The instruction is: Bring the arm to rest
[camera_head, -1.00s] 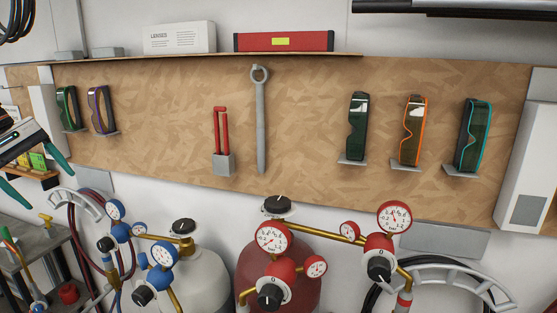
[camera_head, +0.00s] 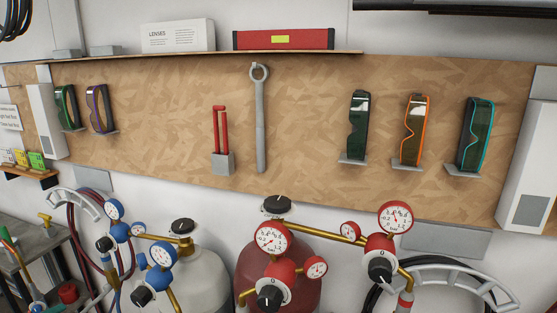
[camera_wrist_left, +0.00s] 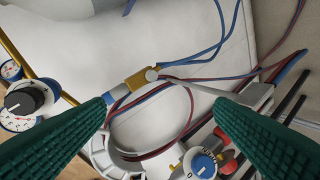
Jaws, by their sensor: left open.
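My left gripper (camera_wrist_left: 162,103) shows only in the left wrist view. Its two green ribbed fingers stand wide apart, with nothing held between them. Behind the gap are a white surface, a brass fitting (camera_wrist_left: 142,77) and looped red and blue hoses (camera_wrist_left: 190,100). I cannot tell how far the fingers are from these. In the head view neither my left nor my right gripper shows.
A wooden board (camera_head: 310,130) carries several goggles, a wrench (camera_head: 260,120) and a red-handled tool (camera_head: 220,130). Below stand a red cylinder (camera_head: 255,262) and a pale cylinder (camera_head: 200,280) with gauges. A grey bench (camera_head: 35,245) is at the left.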

